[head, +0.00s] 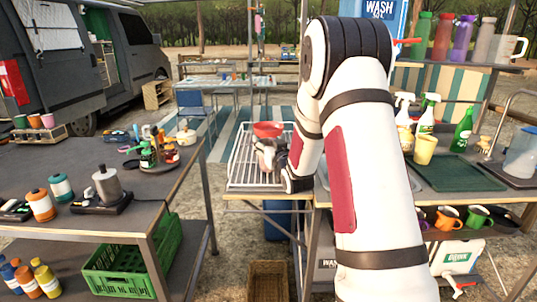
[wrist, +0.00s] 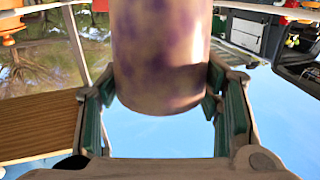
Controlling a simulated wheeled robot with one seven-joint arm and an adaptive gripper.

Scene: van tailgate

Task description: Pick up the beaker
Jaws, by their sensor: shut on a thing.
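A smooth cylinder, mottled purple and brown, which I take to be the beaker (wrist: 160,55), fills the upper middle of the wrist view. My gripper (wrist: 165,105) has its green-padded fingers on both sides of it and is shut on it. The cylinder's far end runs out of the frame. In the head view my gripper (head: 268,152) is over the white wire rack (head: 243,172), just below a red bowl in the picture. The held beaker cannot be made out clearly there, as the gripper and arm hide much of that spot.
The red bowl (head: 268,129) is close to my gripper. To the right are a green tray (head: 455,172), spray bottles (head: 425,115), a yellow cup (head: 425,148) and a clear jug (head: 521,150). A dark table (head: 95,205) with several jars is on the left. A shelf of bottles hangs above right.

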